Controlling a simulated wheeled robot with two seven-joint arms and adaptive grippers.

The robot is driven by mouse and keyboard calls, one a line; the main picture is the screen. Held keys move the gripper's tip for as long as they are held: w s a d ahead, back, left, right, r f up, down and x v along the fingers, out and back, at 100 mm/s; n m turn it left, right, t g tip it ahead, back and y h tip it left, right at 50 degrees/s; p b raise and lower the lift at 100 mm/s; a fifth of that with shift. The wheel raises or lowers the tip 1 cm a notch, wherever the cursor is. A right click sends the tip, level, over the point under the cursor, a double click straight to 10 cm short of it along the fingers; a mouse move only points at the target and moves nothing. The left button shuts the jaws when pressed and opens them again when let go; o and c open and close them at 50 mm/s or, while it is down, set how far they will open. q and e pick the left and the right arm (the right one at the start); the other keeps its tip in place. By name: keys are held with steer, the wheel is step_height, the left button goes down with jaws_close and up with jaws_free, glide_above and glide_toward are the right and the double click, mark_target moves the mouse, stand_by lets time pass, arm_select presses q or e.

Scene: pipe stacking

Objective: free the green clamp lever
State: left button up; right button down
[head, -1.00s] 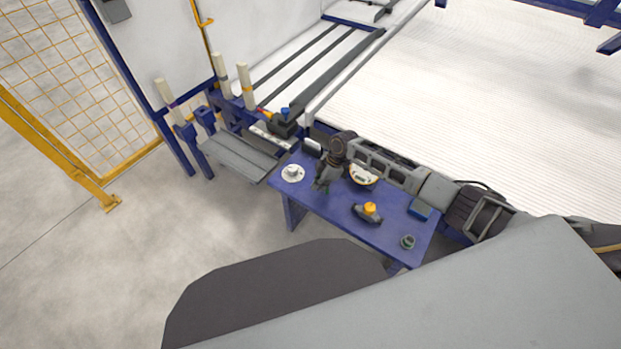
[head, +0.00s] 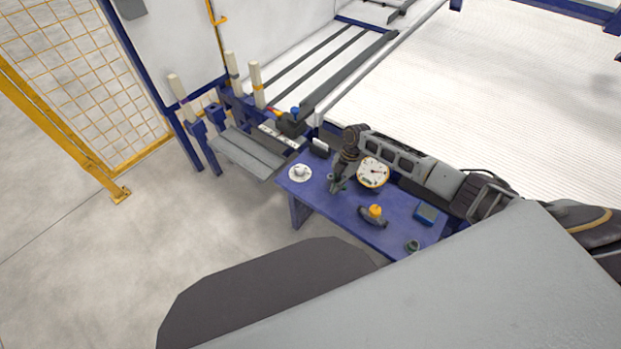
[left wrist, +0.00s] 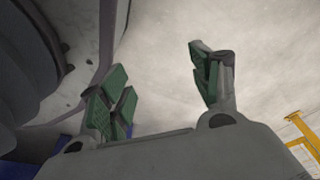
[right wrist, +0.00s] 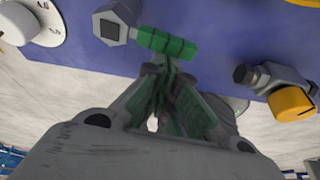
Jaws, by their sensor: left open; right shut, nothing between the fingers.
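The green clamp lever (right wrist: 166,43) is a short ribbed green handle in the right wrist view. It sticks out to the right from a grey hexagonal clamp body (right wrist: 113,24) on the blue table (right wrist: 215,25). My right gripper (right wrist: 165,72) is shut and empty, its green-padded fingertips together just below the lever in that view; whether they touch it I cannot tell. In the head view my right gripper (head: 339,182) is over the table and largely hides the lever. My left gripper (left wrist: 160,85) is open and empty in the left wrist view, away from the table.
A white dial (head: 300,173) stands left of my right gripper, a round gauge (head: 373,171) right of it. A yellow-knobbed valve (head: 375,212), a blue box (head: 425,213) and a small round fitting (head: 412,246) are farther right.

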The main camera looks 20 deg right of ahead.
steer(key=shift+d, duration=0.3)
arm_select(q)
steer(key=shift+w+a+r, duration=0.2)
steer(key=shift+w+r, duration=0.1)
steer(key=shift+w, duration=0.45)
arm_select(e)
steer(key=shift+d, duration=0.2)
arm_select(q)
steer(key=shift+s, duration=0.2)
arm_select(e)
steer(key=shift+v, duration=0.8)
arm_select(q)
steer(key=shift+s+f, duration=0.15)
steer(key=shift+s, duration=0.1)
arm_select(e)
steer(key=v, duration=1)
steer(key=shift+r, duration=0.2)
steer(key=shift+w, duration=0.1)
